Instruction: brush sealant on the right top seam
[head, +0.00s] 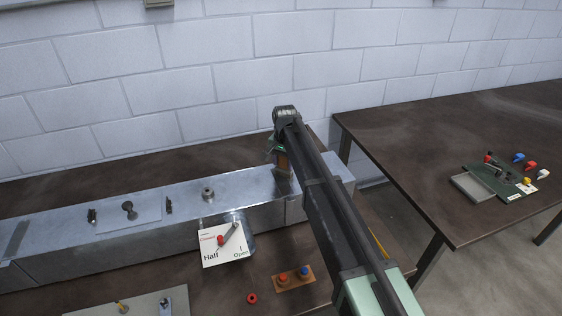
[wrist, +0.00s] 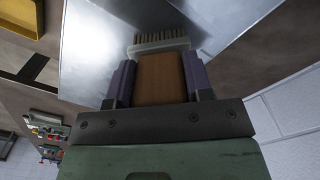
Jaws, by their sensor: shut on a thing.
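My gripper (wrist: 160,78) is shut on the handle of a brush (wrist: 160,45), with one finger on each side of the brown handle. The pale ferrule and dark bristles point away from the gripper, toward the metal duct (wrist: 95,50). In the head view the brush (head: 282,162) hangs down over the right part of the long galvanised duct (head: 160,205). Its bristles are at or just above the top, close to a right joint line; I cannot tell if they touch. My arm hides part of the duct's right end. A dark grey strip (head: 16,239) crosses the duct's top at the left.
A damper plate marked Half and Open (head: 222,250) sticks out in front. A red and blue button block (head: 293,279) and red ring (head: 252,298) lie on the front bench. A right table (head: 440,140) bears a tray (head: 473,187) and coloured parts. A block wall stands behind.

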